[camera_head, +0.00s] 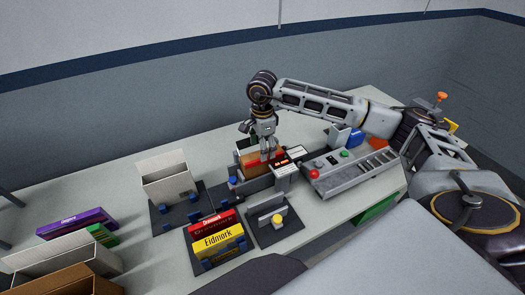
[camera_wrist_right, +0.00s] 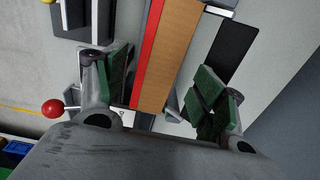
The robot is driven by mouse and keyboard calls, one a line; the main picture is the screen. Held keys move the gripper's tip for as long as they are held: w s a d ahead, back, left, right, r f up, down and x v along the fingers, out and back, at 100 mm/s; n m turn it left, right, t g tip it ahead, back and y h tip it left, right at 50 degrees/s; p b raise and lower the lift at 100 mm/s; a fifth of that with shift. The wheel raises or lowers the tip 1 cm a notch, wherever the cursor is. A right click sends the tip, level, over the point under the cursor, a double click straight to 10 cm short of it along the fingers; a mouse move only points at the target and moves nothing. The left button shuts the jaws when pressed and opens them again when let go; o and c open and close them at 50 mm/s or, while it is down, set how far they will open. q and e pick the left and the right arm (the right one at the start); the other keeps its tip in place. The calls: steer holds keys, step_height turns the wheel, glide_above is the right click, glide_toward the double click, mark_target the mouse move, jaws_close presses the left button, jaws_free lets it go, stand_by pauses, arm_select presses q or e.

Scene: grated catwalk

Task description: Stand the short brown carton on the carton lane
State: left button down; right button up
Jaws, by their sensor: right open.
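A brown carton (camera_head: 247,153) with a red strip stands at the dark lane (camera_head: 248,185) beside a small unit with a red display (camera_head: 285,165). My right gripper (camera_head: 265,150) points down at this carton. In the right wrist view the carton (camera_wrist_right: 172,50) shows its tan face and red stripe between the two green-padded fingers (camera_wrist_right: 165,88). The fingers are open, with a gap to the carton on the right; contact on the left cannot be told. The carton's lower part is hidden in the head view. My left gripper is out of view.
An open white box (camera_head: 167,180) stands left of the lane. Red and yellow cartons (camera_head: 218,238) sit in a holder in front. A panel with buttons (camera_head: 345,170) is at the right. A purple box (camera_head: 75,223) and open boxes lie at the left.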

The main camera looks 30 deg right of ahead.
step_height(320, 180, up, 10)
steer(key=shift+f, duration=0.2)
steer(key=shift+s+f, duration=0.1)
steer(key=shift+s, duration=0.1)
stand_by(0.7)
